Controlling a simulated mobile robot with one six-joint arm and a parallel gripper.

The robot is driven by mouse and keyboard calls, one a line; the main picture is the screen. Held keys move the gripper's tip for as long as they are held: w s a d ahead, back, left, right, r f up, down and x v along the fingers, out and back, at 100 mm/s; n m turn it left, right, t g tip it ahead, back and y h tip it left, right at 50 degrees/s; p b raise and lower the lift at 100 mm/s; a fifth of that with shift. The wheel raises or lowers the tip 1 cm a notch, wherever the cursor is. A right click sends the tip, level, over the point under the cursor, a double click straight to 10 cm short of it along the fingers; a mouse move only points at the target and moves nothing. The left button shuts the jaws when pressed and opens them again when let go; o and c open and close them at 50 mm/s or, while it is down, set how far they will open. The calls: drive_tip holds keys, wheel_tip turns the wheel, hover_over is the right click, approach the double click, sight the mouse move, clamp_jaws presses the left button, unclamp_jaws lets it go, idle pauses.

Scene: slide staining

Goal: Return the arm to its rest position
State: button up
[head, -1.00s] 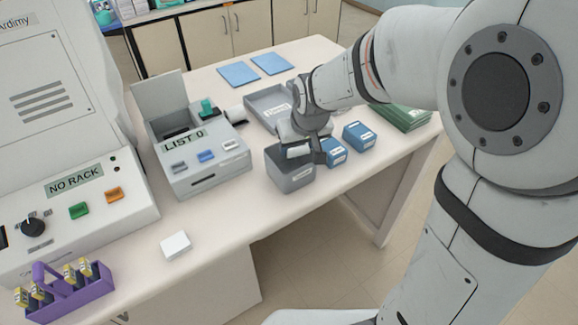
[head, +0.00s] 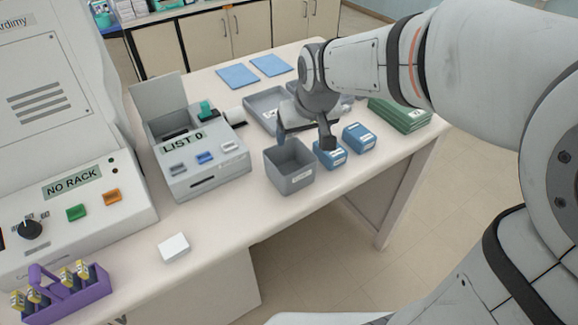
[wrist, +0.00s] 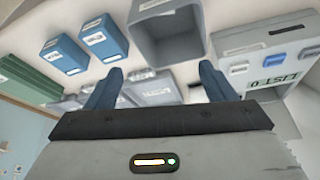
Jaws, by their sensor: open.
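My gripper (head: 305,138) is in the head view above the back part of the bench, over and just behind the open grey bin (head: 290,180). Its jaws are open with nothing between them. In the wrist view, the two fingers of my gripper (wrist: 158,88) stand wide apart, and the grey bin (wrist: 168,60) shows beyond them. The inside of the bin looks empty in the head view. My arm reaches in from the right side of the head view.
Two blue boxes (head: 330,153) (head: 358,137) stand right of the bin. A grey tray (head: 262,108) lies behind, green folded stack (head: 400,115) to the right. The "LIST 0" device (head: 205,165) is left of the bin. A purple rack (head: 75,305) sits front left.

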drive_tip(key=shift+s+d+r, duration=0.1)
drive_tip(key=shift+s+r, duration=0.1)
drive_tip(key=shift+r, duration=0.3)
drive_tip(key=s+d+f+m+g+h, duration=0.1)
drive_tip(key=s+d+f+m, duration=0.1)
drive_tip(key=s+d, duration=1.1)
drive_tip(key=s+m, duration=0.1)
drive_tip(key=s, duration=0.1)
drive_tip(key=shift+s+m, duration=0.35)
drive_tip(key=shift+m, duration=0.05)
